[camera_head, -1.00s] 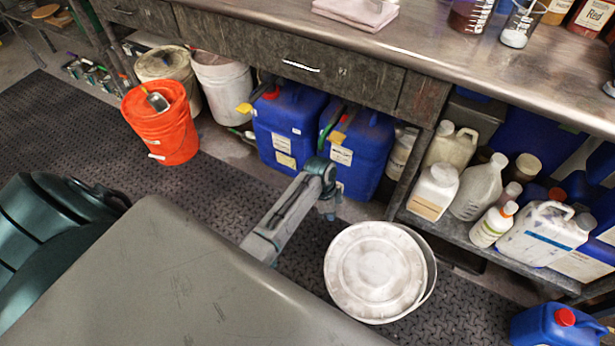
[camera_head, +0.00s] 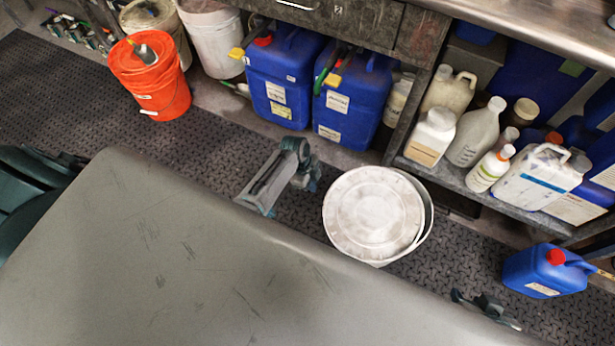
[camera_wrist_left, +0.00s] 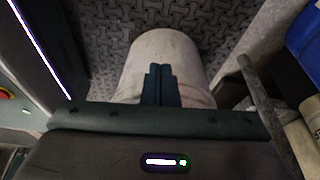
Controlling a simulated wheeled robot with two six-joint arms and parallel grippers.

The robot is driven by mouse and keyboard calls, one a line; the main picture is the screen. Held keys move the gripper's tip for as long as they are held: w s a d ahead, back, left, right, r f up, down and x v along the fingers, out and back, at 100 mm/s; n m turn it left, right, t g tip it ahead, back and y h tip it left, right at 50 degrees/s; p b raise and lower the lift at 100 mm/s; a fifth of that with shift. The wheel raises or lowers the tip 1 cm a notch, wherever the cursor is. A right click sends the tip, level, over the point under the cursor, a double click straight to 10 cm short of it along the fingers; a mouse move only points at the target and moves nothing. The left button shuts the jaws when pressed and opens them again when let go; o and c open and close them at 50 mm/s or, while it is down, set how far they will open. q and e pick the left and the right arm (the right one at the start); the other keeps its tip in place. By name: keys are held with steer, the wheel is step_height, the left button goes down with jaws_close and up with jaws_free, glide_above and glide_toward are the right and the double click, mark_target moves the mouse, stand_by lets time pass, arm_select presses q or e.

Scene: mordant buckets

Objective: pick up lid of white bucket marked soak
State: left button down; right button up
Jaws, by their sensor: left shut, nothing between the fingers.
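The round whitish lid (camera_head: 373,212) lies on the white bucket (camera_head: 428,205) on the floor mat in the head view. A strip of the bucket and its handle shows at the right. No "soak" mark is legible. My left gripper (camera_head: 307,176) is just left of the bucket, small and partly hidden by its arm. In the left wrist view its two dark fingers (camera_wrist_left: 159,72) are together and empty, in front of the white bucket (camera_wrist_left: 165,43). Part of my right gripper (camera_head: 486,308) shows past the grey edge at the lower right; its fingers are unclear.
Blue canisters (camera_head: 352,105) stand under the bench behind the bucket. Bottles fill the shelf (camera_head: 450,180) at right. A blue jug (camera_head: 545,272) stands on the mat, right of the bucket. An orange bucket (camera_head: 160,95) is at far left.

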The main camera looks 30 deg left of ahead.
mark_target(331, 191)
arm_select(q)
steer(key=shift+d, duration=1.95)
steer(key=d+p, duration=0.1)
steer(key=d, duration=0.2)
steer(key=shift+w+d+r, duration=0.1)
steer(key=shift+w+d, duration=0.05)
